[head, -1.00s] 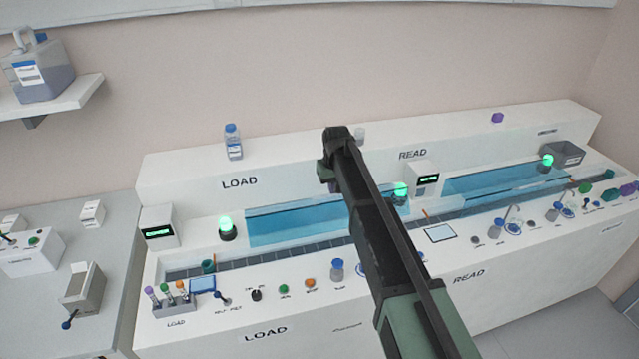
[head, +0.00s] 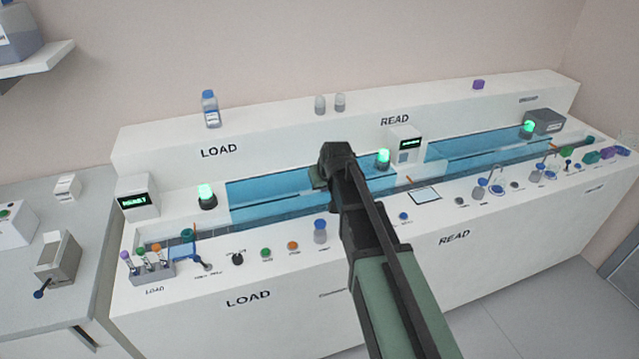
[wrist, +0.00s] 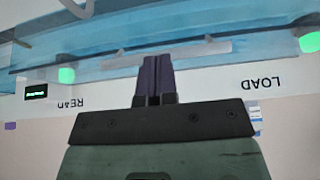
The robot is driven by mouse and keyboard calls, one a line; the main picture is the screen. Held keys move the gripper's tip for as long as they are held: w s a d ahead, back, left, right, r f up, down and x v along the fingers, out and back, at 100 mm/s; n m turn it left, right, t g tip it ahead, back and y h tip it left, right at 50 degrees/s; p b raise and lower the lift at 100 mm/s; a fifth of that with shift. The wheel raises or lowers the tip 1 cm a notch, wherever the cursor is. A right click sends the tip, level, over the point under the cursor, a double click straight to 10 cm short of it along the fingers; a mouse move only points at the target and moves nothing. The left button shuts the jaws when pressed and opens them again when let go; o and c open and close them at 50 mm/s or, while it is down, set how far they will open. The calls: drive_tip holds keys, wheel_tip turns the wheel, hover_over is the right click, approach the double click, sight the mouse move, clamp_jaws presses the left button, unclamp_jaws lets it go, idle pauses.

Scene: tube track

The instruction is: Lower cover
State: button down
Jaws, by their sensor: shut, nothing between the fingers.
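A long see-through blue cover (head: 270,188) spans the trough of the white bench between the LOAD and READ signs. Its lower part lies over the grey track. In the wrist view, the cover (wrist: 235,45) fills the upper part, with a pale handle bar (wrist: 205,50) along it. My gripper (wrist: 154,62) has its purple fingers together and empty, with the tips at or very near the handle bar. I cannot tell whether they touch it. In the head view my arm hides the fingertips and part of the cover.
Green lamps (head: 206,192) (head: 383,157) stand beside the cover. A tube rack (head: 152,268), knobs and a blue-capped bottle (head: 320,232) line the front ledge. A second blue cover (head: 470,148) is at right. Bottles stand on the back ledge.

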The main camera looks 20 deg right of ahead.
drive_tip(key=shift+r, duration=0.1)
idle(0.3)
drive_tip(key=w+p+v, duration=0.1)
drive_tip(key=p+v, duration=1.1)
drive_tip(key=v, duration=0.1)
drive_tip(key=shift+r, duration=0.35)
drive_tip(key=shift+w, duration=0.15)
drive_tip(key=s+a+f+g, duration=0.1)
drive_tip(key=s+a+g, duration=0.1)
drive_tip(key=s, duration=0.8)
drive_tip(key=s+a+f+g, duration=0.1)
drive_tip(key=s+a+g, duration=0.2)
drive_tip(key=s, duration=0.7)
drive_tip(key=shift+m+g, duration=0.3)
